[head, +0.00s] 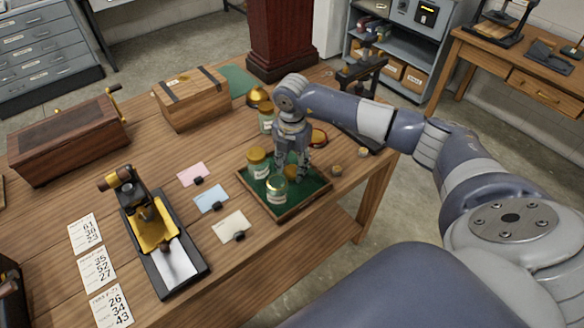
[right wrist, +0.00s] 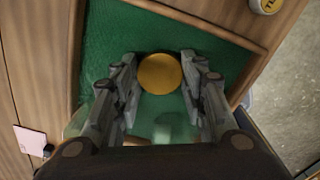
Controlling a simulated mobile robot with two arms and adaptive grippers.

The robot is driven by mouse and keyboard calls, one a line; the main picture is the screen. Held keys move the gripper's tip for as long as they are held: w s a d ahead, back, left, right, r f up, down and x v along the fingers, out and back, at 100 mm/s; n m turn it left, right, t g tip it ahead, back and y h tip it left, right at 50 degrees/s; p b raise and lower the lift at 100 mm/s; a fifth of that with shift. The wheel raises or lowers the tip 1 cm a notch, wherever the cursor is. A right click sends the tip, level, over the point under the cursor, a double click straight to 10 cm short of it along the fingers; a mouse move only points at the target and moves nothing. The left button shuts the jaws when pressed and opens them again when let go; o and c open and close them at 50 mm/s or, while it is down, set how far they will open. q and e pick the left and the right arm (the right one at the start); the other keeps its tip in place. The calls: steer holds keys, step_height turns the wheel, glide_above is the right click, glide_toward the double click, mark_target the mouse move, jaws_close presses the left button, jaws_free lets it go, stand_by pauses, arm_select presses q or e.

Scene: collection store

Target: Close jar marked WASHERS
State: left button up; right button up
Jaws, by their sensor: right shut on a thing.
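My right gripper (head: 293,168) points down over the green-lined wooden tray (head: 317,196), its fingers closed on a round gold lid (head: 291,172). In the right wrist view the lid (right wrist: 160,74) sits between the fingertips (right wrist: 160,80), above green lining. In the head view a glass jar (head: 277,190) with a pale label stands at the tray's front, next to the gripper; its top shows no gold lid. Another jar (head: 257,165) with a gold lid stands behind it to the left. The label words are too small to read, so I cannot tell which says WASHERS. My left gripper is out of view.
Coloured cards (head: 211,198) and a black-and-yellow device (head: 155,235) are left. A wooden box (head: 192,100) stands at the back.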

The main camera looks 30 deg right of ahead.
mark_target(292, 170)
step_height(292, 170, up, 3)
steer(key=shift+r+b, duration=0.1)
steer(key=shift+b, duration=0.6)
steer(key=s+r+b, duration=0.1)
steer(key=s+b, duration=0.2)
steer(key=s, duration=1.3)
steer(key=shift+r+b, duration=0.25)
steer(key=shift+b, duration=0.15)
